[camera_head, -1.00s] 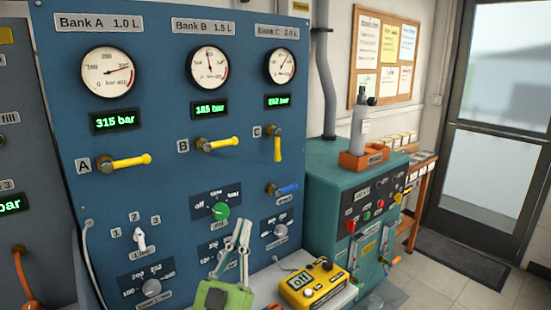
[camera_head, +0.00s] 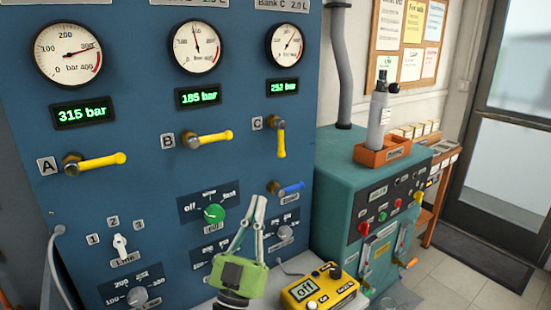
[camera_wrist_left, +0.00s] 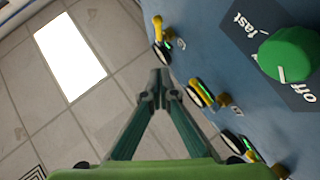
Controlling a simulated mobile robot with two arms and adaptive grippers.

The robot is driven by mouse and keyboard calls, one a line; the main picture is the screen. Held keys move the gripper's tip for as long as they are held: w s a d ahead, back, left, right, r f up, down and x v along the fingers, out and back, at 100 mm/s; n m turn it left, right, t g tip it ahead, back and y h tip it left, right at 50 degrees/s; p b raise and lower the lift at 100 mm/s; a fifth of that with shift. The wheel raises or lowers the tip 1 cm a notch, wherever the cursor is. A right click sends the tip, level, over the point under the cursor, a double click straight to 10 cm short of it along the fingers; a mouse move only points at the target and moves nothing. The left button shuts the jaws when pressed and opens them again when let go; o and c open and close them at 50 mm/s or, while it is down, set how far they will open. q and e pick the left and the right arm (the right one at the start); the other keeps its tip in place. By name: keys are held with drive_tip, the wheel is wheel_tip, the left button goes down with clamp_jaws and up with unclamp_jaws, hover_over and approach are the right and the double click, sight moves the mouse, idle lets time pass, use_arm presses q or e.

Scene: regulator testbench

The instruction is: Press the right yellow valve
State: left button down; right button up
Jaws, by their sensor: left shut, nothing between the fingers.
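The right yellow valve (camera_head: 280,140), labelled C, is on the blue panel under the right gauge, its handle pointing down. Yellow valves B (camera_head: 210,138) and A (camera_head: 97,162) are to its left, their handles nearly level. In the left wrist view valve C (camera_wrist_left: 157,30) is at the top, beyond my fingertips, with valve B (camera_wrist_left: 203,92) to their right. My left gripper (camera_head: 257,203), with a green body, is shut and empty. In the head view its fingertips appear below valve C and right of the green knob (camera_head: 214,213). My right gripper is not in view.
A blue-handled valve (camera_head: 290,187) is close to the fingertips in the head view. A yellow box (camera_head: 319,288) reading "off" is at the lower right of the gripper. A teal cabinet (camera_head: 345,180) with an orange tray (camera_head: 383,153) stands right of the panel.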

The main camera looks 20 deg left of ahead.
sight(279, 143)
use_arm(q)
drive_tip(key=shift+w+f+p+x, duration=0.4)
drive_tip(key=shift+p+x, duration=0.3)
drive_tip(key=shift+x, duration=1.35)
drive_tip(key=shift+w+f+p+x, duration=0.35)
drive_tip(key=shift+p+x, duration=0.35)
drive_tip(key=shift+x, duration=1.4)
drive_tip(key=shift+w+f+p+x, duration=0.35)
drive_tip(key=shift+p+x, duration=0.35)
drive_tip(key=shift+x, duration=1.35)
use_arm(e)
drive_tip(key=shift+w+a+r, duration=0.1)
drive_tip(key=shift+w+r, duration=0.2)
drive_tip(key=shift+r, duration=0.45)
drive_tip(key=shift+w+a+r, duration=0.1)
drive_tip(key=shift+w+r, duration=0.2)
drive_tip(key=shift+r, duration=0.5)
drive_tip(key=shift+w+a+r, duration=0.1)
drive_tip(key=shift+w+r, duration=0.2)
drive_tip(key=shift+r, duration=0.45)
use_arm(q)
drive_tip(key=shift+d, duration=0.1)
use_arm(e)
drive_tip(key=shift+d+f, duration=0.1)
